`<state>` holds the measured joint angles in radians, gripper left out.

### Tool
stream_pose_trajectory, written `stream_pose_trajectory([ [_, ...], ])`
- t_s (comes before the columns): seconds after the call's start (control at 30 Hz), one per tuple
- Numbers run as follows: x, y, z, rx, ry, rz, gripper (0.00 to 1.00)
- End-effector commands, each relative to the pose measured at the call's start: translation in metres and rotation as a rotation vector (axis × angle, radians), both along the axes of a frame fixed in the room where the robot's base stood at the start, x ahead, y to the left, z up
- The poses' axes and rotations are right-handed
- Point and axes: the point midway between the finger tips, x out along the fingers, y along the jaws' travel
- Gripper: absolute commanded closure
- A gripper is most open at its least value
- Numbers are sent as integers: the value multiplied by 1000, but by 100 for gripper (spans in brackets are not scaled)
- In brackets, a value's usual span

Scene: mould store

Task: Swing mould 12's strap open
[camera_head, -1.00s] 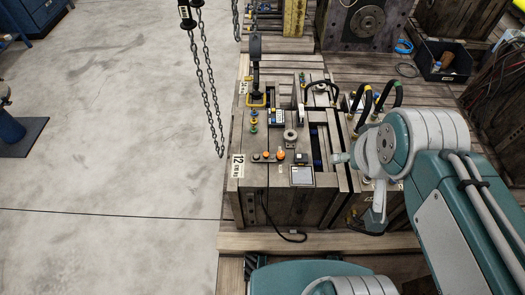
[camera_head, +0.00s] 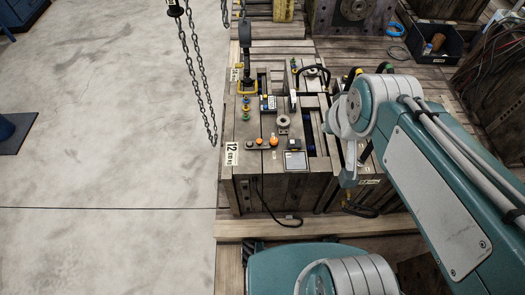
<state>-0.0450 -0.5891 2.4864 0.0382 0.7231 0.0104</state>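Mould 12 (camera_head: 272,190) is a brown, worn block in the middle of the head view, with a white "12" label (camera_head: 232,153) at its left front corner. Its top carries small fittings and a grey square plate (camera_head: 295,161). I cannot pick out its strap for certain; my arm covers part of the right side. My gripper (camera_head: 348,178) hangs at the mould's right side, seen mostly from behind and above. Its fingertips are hidden or too small to read, and I cannot tell whether it touches anything.
Chains (camera_head: 200,95) hang close to the mould's left edge. A black cable (camera_head: 292,221) loops at its front, above a wooden beam (camera_head: 320,228). A black bin (camera_head: 437,43) stands at the back right.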

Motion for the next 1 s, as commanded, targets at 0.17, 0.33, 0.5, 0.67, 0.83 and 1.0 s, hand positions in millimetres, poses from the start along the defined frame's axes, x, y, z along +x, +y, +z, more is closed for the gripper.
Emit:
stream_pose_trajectory([
  [0.17,27,12,-16,23,-11,10,100],
  [0.33,49,23,-32,45,-26,14,100],
  [0.5,71,34,-50,64,-40,14,100],
  [0.67,89,45,-68,78,-55,12,100],
  [0.83,106,56,-89,92,-69,9,100],
  [1.0,121,67,-112,101,-84,3,100],
])
